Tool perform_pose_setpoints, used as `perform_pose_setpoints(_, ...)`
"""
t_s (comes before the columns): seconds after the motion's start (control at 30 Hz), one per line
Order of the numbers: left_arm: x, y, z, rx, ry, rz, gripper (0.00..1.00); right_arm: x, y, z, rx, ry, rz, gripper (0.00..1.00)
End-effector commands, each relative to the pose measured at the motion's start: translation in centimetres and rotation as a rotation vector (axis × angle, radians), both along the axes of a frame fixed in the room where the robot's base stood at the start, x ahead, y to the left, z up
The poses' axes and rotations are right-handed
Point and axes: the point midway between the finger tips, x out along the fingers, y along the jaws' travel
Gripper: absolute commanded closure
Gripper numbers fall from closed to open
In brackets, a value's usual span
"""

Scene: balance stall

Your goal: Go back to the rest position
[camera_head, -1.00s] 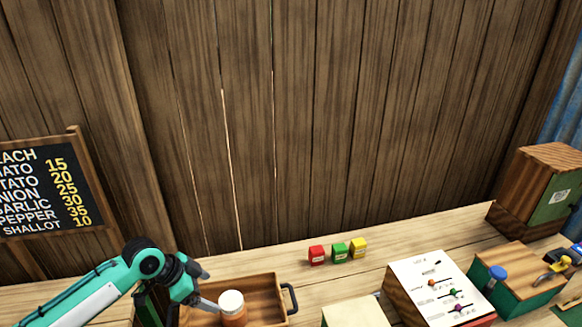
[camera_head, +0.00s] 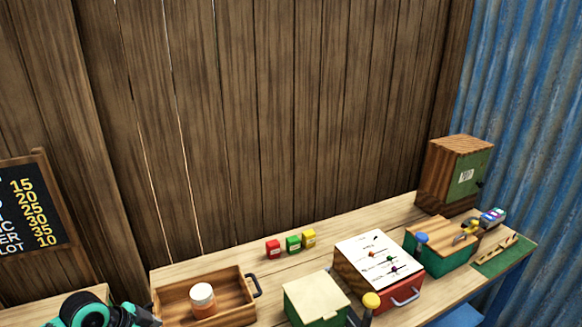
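My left arm shows at the bottom left corner, teal and black, with its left gripper (camera_head: 140,318) low beside the wooden tray's left edge. The fingers are dark and cut off by the frame, so I cannot tell whether they are open or shut. The wooden tray (camera_head: 235,276) has a dark handle on its right side. An orange jar with a white lid (camera_head: 202,296) stands upright in it, apart from my gripper. My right gripper is not in view.
Red (camera_head: 273,249), green (camera_head: 293,244) and yellow (camera_head: 309,239) small blocks stand behind the tray. To the right are a green box (camera_head: 316,298), a red box with a chart (camera_head: 378,262), a green chest (camera_head: 440,247) and a wooden cabinet (camera_head: 455,175). A price board (camera_head: 32,205) stands left.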

Motion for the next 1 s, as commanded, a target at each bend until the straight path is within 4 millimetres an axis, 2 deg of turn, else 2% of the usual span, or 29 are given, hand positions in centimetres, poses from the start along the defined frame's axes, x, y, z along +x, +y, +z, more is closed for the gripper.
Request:
perform_pose_setpoints(0.17,-1.7,-1.9,-1.7,0.005,0.014,0.009,0.14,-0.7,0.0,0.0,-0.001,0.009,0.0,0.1)
perform_pose_setpoints(0.47,-6.0,-5.6,-4.7,0.021,0.041,0.063,0.14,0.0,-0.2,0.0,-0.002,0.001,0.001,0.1)
perform_pose_setpoints(0.57,-8.1,-7.1,-5.8,0.028,0.054,0.109,0.14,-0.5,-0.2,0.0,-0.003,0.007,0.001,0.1)
perform_pose_setpoints(0.73,-13.0,-9.2,-7.1,0.047,0.089,0.261,0.14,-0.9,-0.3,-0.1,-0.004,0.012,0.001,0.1)
perform_pose_setpoints(1.0,-18.8,-9.0,-7.2,0.099,0.145,0.525,0.14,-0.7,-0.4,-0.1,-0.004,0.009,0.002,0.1)
